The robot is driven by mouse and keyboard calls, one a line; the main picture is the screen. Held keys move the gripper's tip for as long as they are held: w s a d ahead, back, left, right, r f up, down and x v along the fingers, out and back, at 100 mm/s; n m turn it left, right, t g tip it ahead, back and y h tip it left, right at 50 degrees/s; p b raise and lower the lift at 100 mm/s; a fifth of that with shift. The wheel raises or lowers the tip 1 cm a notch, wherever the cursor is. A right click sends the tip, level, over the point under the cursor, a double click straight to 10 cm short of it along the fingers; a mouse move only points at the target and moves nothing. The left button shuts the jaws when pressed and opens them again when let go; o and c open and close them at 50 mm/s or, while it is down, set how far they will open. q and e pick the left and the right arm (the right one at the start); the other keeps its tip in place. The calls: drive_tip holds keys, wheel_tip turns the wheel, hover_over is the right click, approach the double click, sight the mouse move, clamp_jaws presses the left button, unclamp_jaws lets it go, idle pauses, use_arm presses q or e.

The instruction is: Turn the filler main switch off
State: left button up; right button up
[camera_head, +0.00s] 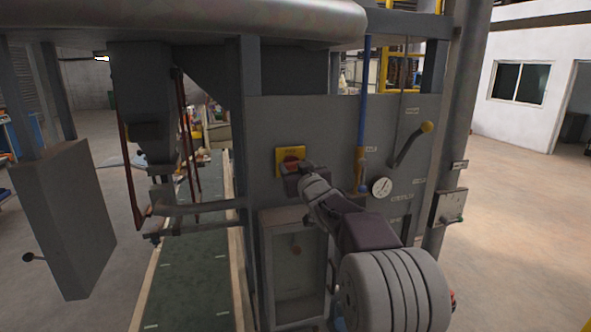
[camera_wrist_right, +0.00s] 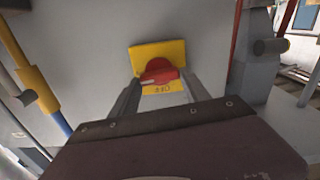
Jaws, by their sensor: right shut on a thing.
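The main switch is a red rotary knob (camera_head: 291,162) on a yellow plate (camera_head: 284,154) on the grey filler panel (camera_head: 330,125). My right gripper (camera_head: 290,170) is at the knob, covering its lower part in the head view. In the right wrist view the red knob (camera_wrist_right: 158,71) sits between the fingertips of my right gripper (camera_wrist_right: 156,84), which is shut on it. The yellow plate (camera_wrist_right: 150,50) shows behind, with lettering below the knob that is too small to read surely. My left gripper is in neither view.
A glass-fronted box (camera_head: 294,265) stands below. A green conveyor belt (camera_head: 190,280) runs at left. Open floor lies at right.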

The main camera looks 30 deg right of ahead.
drive_tip(key=n+b, duration=0.1)
drive_tip(key=n, duration=0.2)
drive_tip(key=shift+f+b, duration=0.2)
drive_tip(key=shift+b, duration=0.1)
drive_tip(key=n+b, duration=0.1)
drive_tip(key=n, duration=0.4)
drive_tip(key=shift+a+b, duration=0.1)
drive_tip(key=shift+b, duration=0.25)
drive_tip(key=n+b, duration=0.1)
drive_tip(key=n, duration=0.3)
drive_tip(key=shift+f+n+b, duration=0.1)
drive_tip(key=shift+n+b, duration=0.5)
drive_tip(key=shift+n, duration=1.8)
drive_tip(key=o, duration=1.4)
